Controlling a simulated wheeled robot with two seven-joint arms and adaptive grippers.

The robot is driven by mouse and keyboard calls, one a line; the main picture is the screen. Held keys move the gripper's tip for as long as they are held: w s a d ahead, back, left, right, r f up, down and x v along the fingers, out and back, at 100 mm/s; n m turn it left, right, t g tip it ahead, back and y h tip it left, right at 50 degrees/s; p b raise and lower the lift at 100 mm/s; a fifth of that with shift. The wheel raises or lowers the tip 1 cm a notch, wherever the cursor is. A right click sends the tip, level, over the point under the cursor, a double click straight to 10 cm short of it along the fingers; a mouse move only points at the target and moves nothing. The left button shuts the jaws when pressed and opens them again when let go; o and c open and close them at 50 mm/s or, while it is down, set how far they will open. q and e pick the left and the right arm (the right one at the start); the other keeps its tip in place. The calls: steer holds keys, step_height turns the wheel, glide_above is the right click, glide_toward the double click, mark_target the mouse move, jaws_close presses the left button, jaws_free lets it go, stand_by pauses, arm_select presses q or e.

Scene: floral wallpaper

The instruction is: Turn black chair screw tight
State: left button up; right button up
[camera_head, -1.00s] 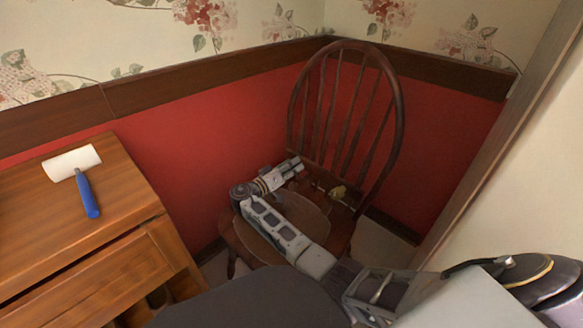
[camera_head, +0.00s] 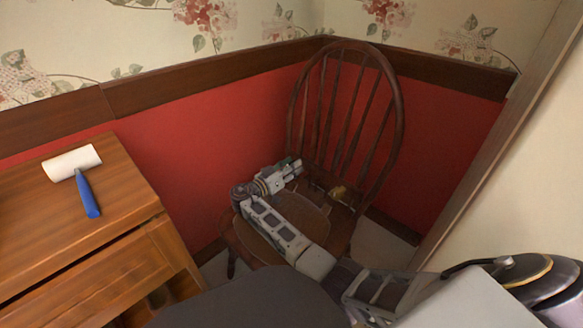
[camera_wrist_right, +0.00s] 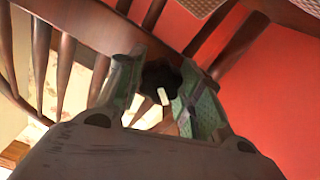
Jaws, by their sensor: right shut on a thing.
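The dark wooden chair (camera_head: 399,112) stands in the corner with its spindled back toward the walls. My right gripper (camera_head: 293,168) is over the left side of its seat, near the foot of the back. In the right wrist view the black screw knob (camera_wrist_right: 157,73), with a pale mark, sits between the two fingers of my right gripper (camera_wrist_right: 160,88), which is shut on it. Chair spindles and a wooden rail show just behind it. The knob is too small to make out in the head view. My left gripper is not in view.
A wooden cabinet (camera_head: 60,225) stands at the left, with a blue-handled white roller (camera_head: 82,176) on top. Red wainscot walls close in behind the chair, and a wooden post (camera_head: 495,140) stands to its right. A small yellowish thing (camera_head: 338,192) is by the chair back.

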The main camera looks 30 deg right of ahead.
steer(key=o, duration=1)
steer(key=shift+f, duration=0.1)
steer(key=shift+o, duration=0.2)
steer(key=shift+r, duration=5.05)
